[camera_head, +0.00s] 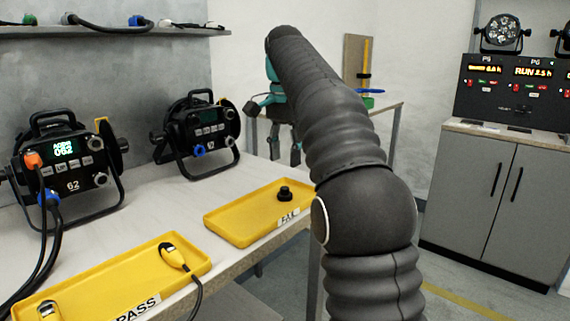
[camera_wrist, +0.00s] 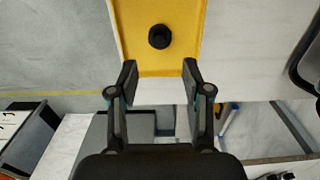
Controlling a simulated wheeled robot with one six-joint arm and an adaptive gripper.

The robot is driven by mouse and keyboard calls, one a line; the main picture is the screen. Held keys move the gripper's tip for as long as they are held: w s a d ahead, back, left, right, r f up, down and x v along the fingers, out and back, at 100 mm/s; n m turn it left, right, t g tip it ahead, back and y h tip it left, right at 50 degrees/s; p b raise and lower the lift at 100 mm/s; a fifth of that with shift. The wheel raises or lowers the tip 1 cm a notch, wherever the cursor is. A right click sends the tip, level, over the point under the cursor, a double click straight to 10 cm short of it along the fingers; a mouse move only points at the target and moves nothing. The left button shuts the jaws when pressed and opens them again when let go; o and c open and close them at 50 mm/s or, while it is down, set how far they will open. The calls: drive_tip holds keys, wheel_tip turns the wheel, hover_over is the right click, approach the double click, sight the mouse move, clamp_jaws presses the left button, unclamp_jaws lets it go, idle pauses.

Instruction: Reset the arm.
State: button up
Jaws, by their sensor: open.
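In the head view the same kind of part (camera_head: 284,194) sits in the yellow FAIL tray (camera_head: 232,222).
Two par cans, one lit (camera_head: 65,165) and one dark (camera_head: 197,132), stand on the bench (camera_head: 150,212). The yellow PASS tray (camera_head: 90,280) holds cable connectors. A grey cabinet (camera_head: 500,200) with a control panel (camera_head: 515,88) stands at the right. Open floor lies between.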

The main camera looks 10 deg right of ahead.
drive_tip(key=shift+s+r, duration=0.25)
drive_tip(key=shift+s, duration=0.05)
drive_tip(key=s+n, duration=0.1)
drive_tip(key=s, duration=0.1)
drive_tip(key=s+n+t, duration=0.1)
drive_tip(key=s, duration=0.3)
drive_tip(key=shift+s+f+n+t, duration=0.3)
drive_tip(key=shift+s+f+n, duration=0.05)
drive_tip(key=shift+s+n, duration=0.05)
drive_tip(key=s+f+n+t, duration=0.4)
drive_tip(key=s+f+n, duration=0.4)
drive_tip(key=s+f, duration=1.3)
drive_tip(key=shift+s, duration=1.05)
